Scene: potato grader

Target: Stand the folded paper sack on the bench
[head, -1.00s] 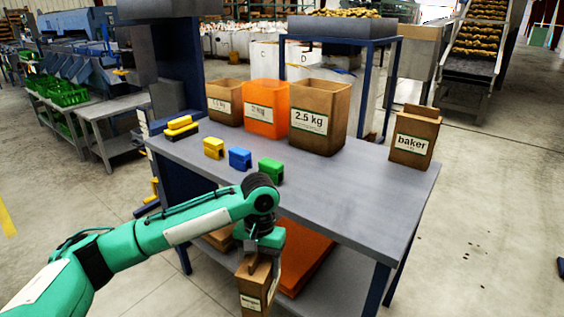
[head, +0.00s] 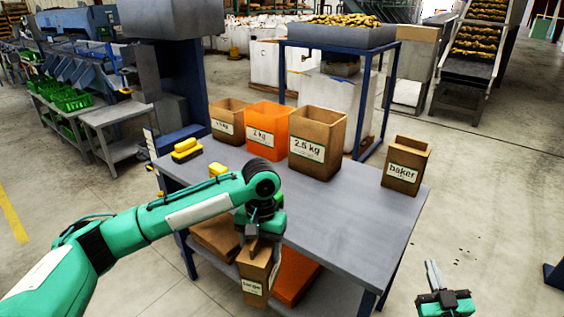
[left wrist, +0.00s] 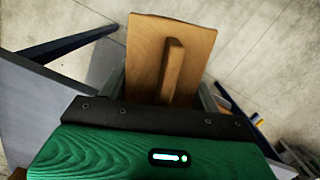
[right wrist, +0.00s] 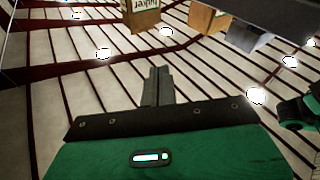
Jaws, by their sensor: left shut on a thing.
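My left gripper (head: 262,228) is shut on a brown paper sack (head: 256,282) with a white label that seems to read "large". The sack hangs below the gripper, in front of the bench's near edge and lower than its top. In the left wrist view the sack (left wrist: 145,58) shows a flat brown face with a raised strip.
A "baker" sack (head: 405,172) stands at the bench's right end. A 2.5 kg sack (head: 318,150), an orange 2 kg sack (head: 267,135) and a smaller brown sack (head: 228,122) stand along the back. Yellow blocks (head: 186,150) lie at the left. Orange flat stock (head: 296,275) lies on the lower shelf.

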